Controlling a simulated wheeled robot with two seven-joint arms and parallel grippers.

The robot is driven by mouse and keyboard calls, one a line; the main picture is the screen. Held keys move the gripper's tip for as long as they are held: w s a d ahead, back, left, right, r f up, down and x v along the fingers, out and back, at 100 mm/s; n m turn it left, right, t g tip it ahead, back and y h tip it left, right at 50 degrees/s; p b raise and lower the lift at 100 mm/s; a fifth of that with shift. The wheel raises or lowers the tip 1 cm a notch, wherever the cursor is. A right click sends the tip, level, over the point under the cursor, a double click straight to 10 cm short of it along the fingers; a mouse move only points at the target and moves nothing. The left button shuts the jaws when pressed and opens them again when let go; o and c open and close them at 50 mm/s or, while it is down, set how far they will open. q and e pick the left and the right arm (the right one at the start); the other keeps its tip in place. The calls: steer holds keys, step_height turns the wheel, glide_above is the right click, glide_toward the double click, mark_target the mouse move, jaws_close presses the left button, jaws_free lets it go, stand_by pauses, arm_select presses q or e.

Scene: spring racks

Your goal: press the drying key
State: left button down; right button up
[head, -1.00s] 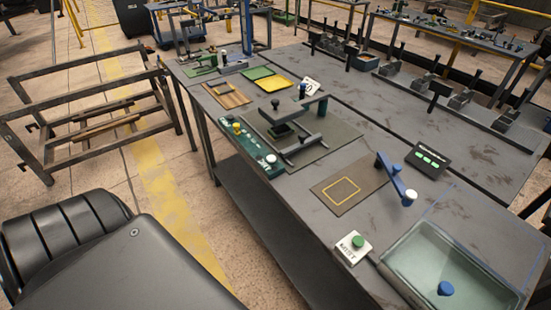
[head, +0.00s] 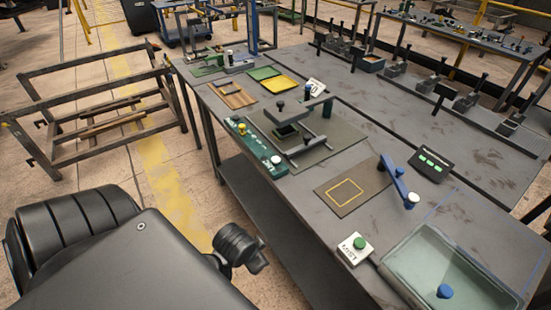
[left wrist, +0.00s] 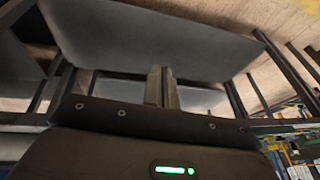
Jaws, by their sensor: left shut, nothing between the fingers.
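A green key strip (head: 257,150) lies along the near edge of the grey bench, with a yellow button (head: 242,129) and a white button (head: 277,160); its white lettering is too small to read. A white box with a green button (head: 360,243) stands further right along the same edge; its label is not clearly legible. I cannot tell which of these is the drying key. My left gripper (left wrist: 161,86) is shut and empty in the left wrist view, in front of a large grey panel. In the head view only a dark part of my arm shows, below the bench edge.
A glass-walled tank (head: 455,270) holds a blue knob at the bench's right end. A blue lever (head: 397,180), a brown mat with a yellow square (head: 330,200) and a black display with green lights (head: 432,163) are on the bench. A metal frame (head: 90,110) stands left across the aisle.

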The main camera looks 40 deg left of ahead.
arm_select(q)
steer(key=w+a+r+m+t, duration=0.1)
steer(key=w+a+r+m, duration=0.1)
steer(key=w+a+r, duration=0.45)
steer(key=w+a+r+m+t, duration=0.15)
steer(key=w+a+r, duration=0.25)
steer(key=w+a, duration=0.6)
step_height(320, 180, up, 8)
steer(key=m+t+h, duration=0.2)
steer(key=m, duration=0.3)
glide_above(273, 160)
step_height(273, 160, down, 8)
steer(key=b, duration=0.5)
steer(key=shift+f+b, duration=0.1)
steer(key=shift+b, duration=0.2)
steer(key=shift+f+b, duration=0.3)
steer(key=shift+b, duration=0.1)
steer(key=shift+f+b, duration=0.4)
steer(key=shift+b, duration=0.2)
